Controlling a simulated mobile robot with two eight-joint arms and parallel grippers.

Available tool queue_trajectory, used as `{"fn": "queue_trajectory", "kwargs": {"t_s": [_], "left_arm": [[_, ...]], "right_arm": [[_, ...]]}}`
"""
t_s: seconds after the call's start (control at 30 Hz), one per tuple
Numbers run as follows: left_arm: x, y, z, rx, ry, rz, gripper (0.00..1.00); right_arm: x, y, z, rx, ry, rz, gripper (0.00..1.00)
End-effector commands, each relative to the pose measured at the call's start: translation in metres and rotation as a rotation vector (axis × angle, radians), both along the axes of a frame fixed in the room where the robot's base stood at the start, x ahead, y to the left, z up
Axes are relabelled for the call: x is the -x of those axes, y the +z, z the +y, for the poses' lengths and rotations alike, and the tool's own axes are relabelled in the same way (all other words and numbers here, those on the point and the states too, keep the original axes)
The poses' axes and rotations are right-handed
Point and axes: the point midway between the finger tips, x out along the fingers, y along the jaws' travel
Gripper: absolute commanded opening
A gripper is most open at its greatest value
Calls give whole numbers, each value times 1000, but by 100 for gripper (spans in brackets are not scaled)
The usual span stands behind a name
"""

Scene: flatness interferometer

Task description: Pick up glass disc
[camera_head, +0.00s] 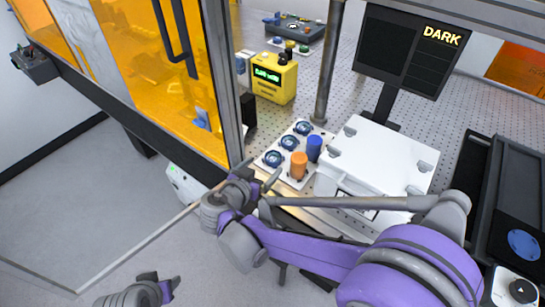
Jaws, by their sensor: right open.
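Three round dark-rimmed pieces with bluish centres sit in a row on a white plate (268,170) on the perforated table: a near one (272,159), a middle one (289,142) and a far one (303,128). They look like glass discs, but I cannot tell which is the task's disc. My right gripper (262,178) is open, in front of the plate's near left end and close to the near round piece, apart from it as far as I can see. My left gripper (160,283) is low at the bottom left, far from the plate; its fingers are too unclear to judge.
An orange cylinder (299,166) and a blue cylinder (314,149) stand beside the round pieces. A white box (375,150) is to the right, below a monitor reading DARK (410,50). A yellow device (273,78) stands behind. A post and orange panels (180,90) border the left.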

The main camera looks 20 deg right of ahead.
Motion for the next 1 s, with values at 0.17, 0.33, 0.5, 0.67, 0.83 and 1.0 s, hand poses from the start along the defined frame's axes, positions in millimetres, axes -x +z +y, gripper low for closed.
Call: {"fn": "queue_trajectory", "kwargs": {"t_s": [0.17, 0.33, 0.5, 0.67, 0.83, 1.0], "left_arm": [[-1, 2, 0, 0, 0, -1, 50], [-2, 6, 0, 0, 0, -4, 50], [-2, 6, 0, 0, 0, -4, 50], [-2, 6, 0, 0, 0, -4, 50], [-2, 6, 0, 0, 0, -4, 50], [-2, 6, 0, 0, 0, -4, 50]], "right_arm": [[-10, -5, -9, 0, -2, 0, 100], [-28, -14, -26, 1, -2, 0, 100], [-39, -20, -35, 0, 0, 0, 100], [-39, -21, -35, -1, 1, 1, 100], [-39, -21, -35, 0, 1, 1, 82], [-39, -21, -35, 0, 1, 1, 51]]}}
